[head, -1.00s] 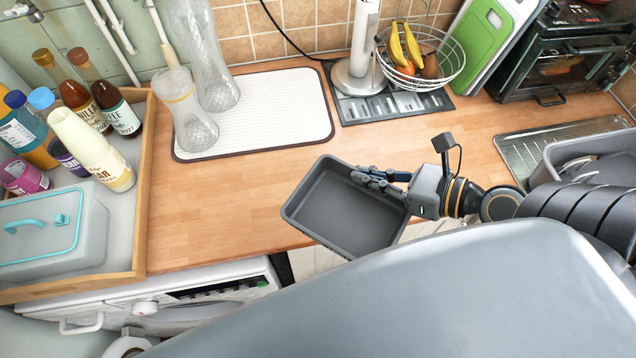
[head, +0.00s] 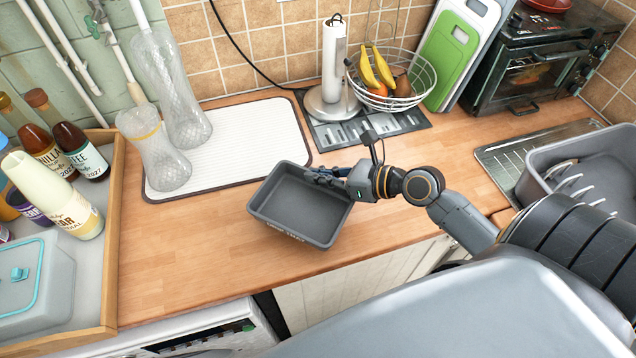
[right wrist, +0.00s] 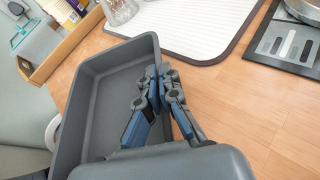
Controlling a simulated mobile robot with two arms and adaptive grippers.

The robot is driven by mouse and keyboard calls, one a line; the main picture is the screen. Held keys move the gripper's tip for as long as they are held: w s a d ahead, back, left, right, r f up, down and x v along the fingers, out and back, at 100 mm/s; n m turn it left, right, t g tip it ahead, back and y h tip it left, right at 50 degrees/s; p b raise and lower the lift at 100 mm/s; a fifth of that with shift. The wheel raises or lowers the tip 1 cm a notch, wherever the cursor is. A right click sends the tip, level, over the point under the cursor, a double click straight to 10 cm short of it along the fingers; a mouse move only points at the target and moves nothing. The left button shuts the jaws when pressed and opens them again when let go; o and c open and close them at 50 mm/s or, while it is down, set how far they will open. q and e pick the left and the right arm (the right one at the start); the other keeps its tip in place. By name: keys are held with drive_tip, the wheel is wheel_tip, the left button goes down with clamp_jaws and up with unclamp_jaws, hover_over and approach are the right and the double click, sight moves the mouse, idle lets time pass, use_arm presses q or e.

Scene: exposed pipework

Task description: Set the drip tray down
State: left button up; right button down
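The drip tray (head: 290,212) is a dark grey, rectangular, open tray. It is empty and over the wooden worktop, near the worktop's front edge. My right gripper (head: 320,177) is at the tray's right-hand side and is shut on its wall. In the right wrist view, the fingers (right wrist: 161,85) straddle the wall of the tray (right wrist: 108,100). I cannot tell whether the tray's underside touches the worktop. My left gripper is not in view.
A white ribbed mat (head: 240,140) with two glass vessels (head: 162,155) lies behind the tray. A paper towel stand (head: 332,75) and a wire fruit basket (head: 405,90) stand at the back. A wooden tray of bottles (head: 108,250) is at the left. Worktop (head: 190,240) left of the tray is clear.

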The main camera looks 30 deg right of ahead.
sight(318, 185)
drive_tip(key=shift+w+f, duration=0.15)
drive_tip(key=shift+f, duration=0.75)
drive_tip(key=shift+w+f, duration=0.1)
drive_tip(key=shift+f, duration=0.8)
drive_tip(key=shift+f, duration=0.15)
drive_tip(key=c, duration=1.5)
unclamp_jaws()
drive_tip(key=shift+s, duration=0.1)
drive_tip(key=b+v, duration=0.2)
drive_tip(key=v, duration=0.8)
drive_tip(key=shift+s+d, duration=0.15)
drive_tip(key=shift+s, duration=0.05)
drive_tip(key=shift+o, duration=0.3)
drive_tip(key=shift+s+d+r, duration=0.4)
drive_tip(key=shift+r, duration=0.15)
